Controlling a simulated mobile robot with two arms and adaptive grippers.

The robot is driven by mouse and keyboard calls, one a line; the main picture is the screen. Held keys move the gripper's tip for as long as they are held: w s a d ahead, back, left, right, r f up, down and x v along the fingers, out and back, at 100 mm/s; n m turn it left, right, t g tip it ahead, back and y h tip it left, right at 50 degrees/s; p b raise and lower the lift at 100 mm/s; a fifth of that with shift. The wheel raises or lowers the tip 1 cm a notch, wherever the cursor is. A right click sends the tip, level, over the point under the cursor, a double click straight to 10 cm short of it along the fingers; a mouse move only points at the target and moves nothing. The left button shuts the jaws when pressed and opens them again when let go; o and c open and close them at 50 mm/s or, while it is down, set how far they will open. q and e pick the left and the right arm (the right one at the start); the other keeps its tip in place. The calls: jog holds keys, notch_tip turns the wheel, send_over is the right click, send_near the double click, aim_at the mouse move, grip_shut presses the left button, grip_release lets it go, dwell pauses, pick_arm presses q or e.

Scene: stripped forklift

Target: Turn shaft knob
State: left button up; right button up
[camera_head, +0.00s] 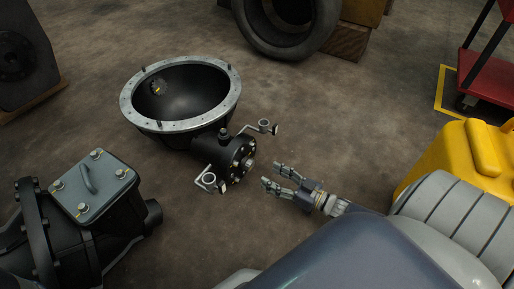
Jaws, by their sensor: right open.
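A black bowl-shaped housing (182,103) with a pale bolted rim stands on the floor near the middle. A short black tube (213,150) extends from it toward the lower right and ends in a round bolted flange. A small round shaft end (249,163), which may be the shaft knob, shows at the flange centre. Bent metal brackets with rings sit on both sides of the flange. My right gripper (271,176) is open and empty, its fingers pointing left toward the flange, a short gap away. My left gripper is not in view.
A black casing with a grey bolted plate (94,185) stands at the lower left. A large tyre (288,22) leans by wooden blocks at the back. The floor between is clear.

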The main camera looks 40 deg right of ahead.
aim_at(252, 166)
jog(key=b+x, duration=0.2)
jog(key=x, duration=0.3)
jog(key=shift+w+a, duration=0.15)
jog(key=shift+a, duration=0.15)
jog(key=shift+w+a+r, duration=0.2)
jog(key=shift+w+a, duration=0.05)
jog(key=shift+w, duration=0.4)
jog(key=shift+c, duration=0.5)
jog(key=c, duration=1)
